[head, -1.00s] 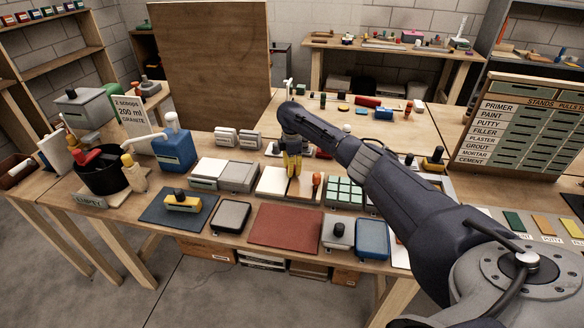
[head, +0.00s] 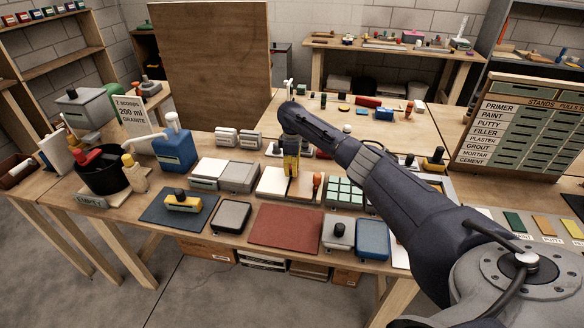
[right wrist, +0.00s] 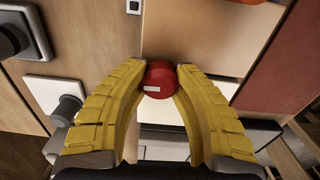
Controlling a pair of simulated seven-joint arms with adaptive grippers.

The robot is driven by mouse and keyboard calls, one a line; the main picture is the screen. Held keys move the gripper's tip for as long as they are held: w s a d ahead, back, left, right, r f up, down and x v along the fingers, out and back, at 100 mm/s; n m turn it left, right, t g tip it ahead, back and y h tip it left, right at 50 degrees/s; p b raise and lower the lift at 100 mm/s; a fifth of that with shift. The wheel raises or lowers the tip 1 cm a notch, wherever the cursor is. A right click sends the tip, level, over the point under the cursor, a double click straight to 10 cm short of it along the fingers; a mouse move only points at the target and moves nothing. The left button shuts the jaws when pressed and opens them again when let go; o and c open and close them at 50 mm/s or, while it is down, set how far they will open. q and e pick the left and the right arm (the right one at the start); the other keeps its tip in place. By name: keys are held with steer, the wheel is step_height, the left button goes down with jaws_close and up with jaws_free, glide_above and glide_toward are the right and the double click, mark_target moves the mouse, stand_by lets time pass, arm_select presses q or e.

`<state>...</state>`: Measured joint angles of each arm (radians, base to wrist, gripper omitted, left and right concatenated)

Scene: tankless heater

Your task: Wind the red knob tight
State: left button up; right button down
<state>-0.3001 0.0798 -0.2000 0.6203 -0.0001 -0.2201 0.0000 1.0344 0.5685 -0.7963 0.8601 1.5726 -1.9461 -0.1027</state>
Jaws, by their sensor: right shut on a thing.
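The red knob (right wrist: 160,78) shows in the right wrist view, round and red with a small pale mark on its face. My right gripper (right wrist: 161,85) has its two yellow fingers shut on the knob, one on each side. In the head view the right gripper (head: 291,164) points down over the table, and its fingers and arm hide the knob. My left gripper is not in view.
A white panel (head: 272,182) lies just left of the right gripper, and an orange-topped peg (head: 317,180) stands just right of it. A green-tiled block (head: 345,192) lies further right. A bare red mat (head: 286,228) lies in front. A blue pump bottle (head: 175,150) stands to the left.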

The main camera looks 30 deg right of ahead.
steer(key=shift+s+f, duration=0.1)
steer(key=shift+f, duration=0.05)
steer(key=c, duration=1.3)
jaws_free()
steer(key=shift+o, duration=0.2)
steer(key=shift+r, duration=2.6)
